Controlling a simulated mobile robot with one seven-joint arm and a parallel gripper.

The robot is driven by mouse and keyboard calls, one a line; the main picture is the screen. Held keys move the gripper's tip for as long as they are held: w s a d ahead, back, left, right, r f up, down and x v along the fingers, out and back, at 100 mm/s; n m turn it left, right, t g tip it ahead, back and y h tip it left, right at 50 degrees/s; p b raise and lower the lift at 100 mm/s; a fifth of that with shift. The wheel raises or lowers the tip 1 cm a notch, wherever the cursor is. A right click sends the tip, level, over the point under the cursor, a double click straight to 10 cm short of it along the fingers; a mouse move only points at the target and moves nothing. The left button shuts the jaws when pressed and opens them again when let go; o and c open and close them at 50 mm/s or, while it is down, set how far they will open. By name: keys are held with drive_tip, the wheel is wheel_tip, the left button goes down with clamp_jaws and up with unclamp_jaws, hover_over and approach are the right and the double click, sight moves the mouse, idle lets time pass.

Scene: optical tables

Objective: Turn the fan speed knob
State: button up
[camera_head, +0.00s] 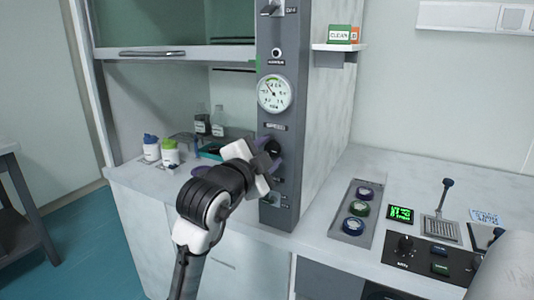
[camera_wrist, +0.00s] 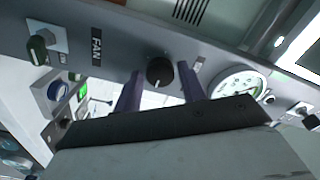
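A round black knob (camera_wrist: 160,72) with a white pointer mark sits on the grey control column (camera_head: 281,32). In the head view the knob (camera_head: 272,147) shows below the dial gauge, partly hidden by my gripper (camera_head: 271,156). In the wrist view my gripper (camera_wrist: 160,78) is open, with one purple finger on each side of the knob. There is a visible gap on both sides, and contact cannot be made out. A FAN label (camera_wrist: 97,46) lies between the knob and a green switch (camera_wrist: 38,49).
A dial gauge (camera_head: 274,93) is above the knob. A lower switch (camera_head: 269,199) is close to my wrist. Bottles (camera_head: 202,120) stand inside the hood at left. The right counter holds a button panel (camera_head: 354,226) and a lever (camera_head: 444,196).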

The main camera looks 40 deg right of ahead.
drive_tip(key=shift+o, duration=1)
drive_tip(key=b+v, duration=0.2)
drive_tip(key=v, duration=1.2)
drive_tip(key=shift+d, duration=0.1)
